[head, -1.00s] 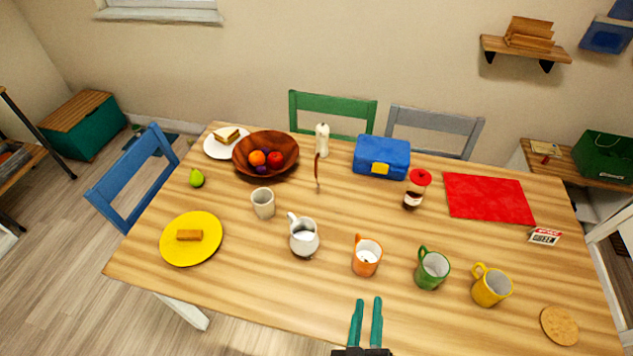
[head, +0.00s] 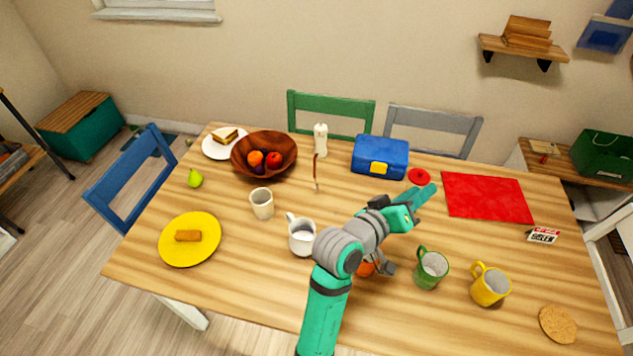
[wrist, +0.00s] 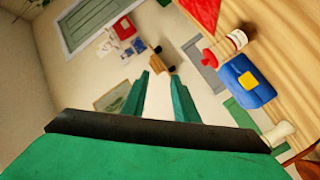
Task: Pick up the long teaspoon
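The long teaspoon (head: 316,172) looks like a thin brown-handled piece with a paler lower end. It is on the table between the wooden bowl and the blue lunch box, just in front of the white bottle. My gripper (head: 426,194) is over the table to the right of the teaspoon and well apart from it, beside the red-lidded jar. In the wrist view my two teal fingers (wrist: 160,85) stand apart with nothing between them. A brown strip at that view's lower right edge may be the teaspoon or the bowl; I cannot tell.
Near the teaspoon are the wooden fruit bowl (head: 236,160), white bottle (head: 320,141), blue lunch box (head: 381,155) and grey cup (head: 262,204). My arm partly hides the orange mug (head: 366,269) and the jar (head: 419,175). A white jug (head: 301,240) stands left of my arm.

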